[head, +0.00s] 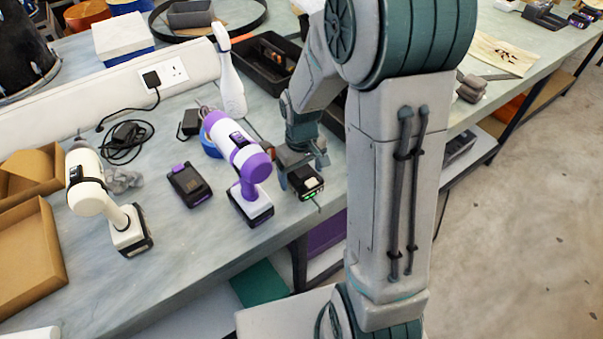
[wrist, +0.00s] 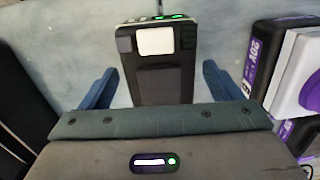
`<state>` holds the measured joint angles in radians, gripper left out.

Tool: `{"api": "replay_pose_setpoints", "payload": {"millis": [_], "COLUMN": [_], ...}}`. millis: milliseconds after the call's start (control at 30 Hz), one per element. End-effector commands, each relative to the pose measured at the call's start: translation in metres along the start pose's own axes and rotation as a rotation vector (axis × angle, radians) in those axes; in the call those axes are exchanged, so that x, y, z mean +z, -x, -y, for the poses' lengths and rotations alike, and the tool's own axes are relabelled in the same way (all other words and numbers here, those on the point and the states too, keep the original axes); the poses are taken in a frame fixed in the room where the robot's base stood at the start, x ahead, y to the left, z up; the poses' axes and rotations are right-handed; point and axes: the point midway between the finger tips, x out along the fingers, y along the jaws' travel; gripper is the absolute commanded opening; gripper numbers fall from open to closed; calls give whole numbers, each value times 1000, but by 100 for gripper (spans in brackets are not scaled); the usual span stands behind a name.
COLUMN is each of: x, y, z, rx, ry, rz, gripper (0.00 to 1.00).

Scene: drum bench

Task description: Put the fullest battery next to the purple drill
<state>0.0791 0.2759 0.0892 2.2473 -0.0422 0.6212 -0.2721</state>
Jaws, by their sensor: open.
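The purple and white drill (head: 240,160) stands upright on the bench, its base a dark and purple pack; its pack also shows at the right edge of the wrist view (wrist: 264,55). A black battery (head: 308,188) with a pale square on top and green lights at its end sits right of the drill; it also fills the middle of the wrist view (wrist: 158,85). My gripper (head: 303,168) is open, its blue fingers on either side of this battery with gaps showing. A black and purple battery (head: 187,187) lies left of the drill; its charge level is unreadable.
A white drill (head: 95,195) stands further left, near cardboard trays (head: 30,250). A black charger with cable (head: 128,135) and a socket strip (head: 175,72) lie behind. A black tray (head: 262,75) stands behind my gripper. The bench's front edge is close to the gripped-side battery.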

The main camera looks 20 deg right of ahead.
Motion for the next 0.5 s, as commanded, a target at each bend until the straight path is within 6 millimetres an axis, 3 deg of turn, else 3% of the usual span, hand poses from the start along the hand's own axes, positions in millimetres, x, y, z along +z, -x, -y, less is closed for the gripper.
{"api": "replay_pose_setpoints", "payload": {"millis": [300,500], "x": [-1,-1], "y": [69,100], "z": [0,0], "rx": [2,1], "ry": [0,0], "rz": [-7,-5], "gripper": [85,85]}}
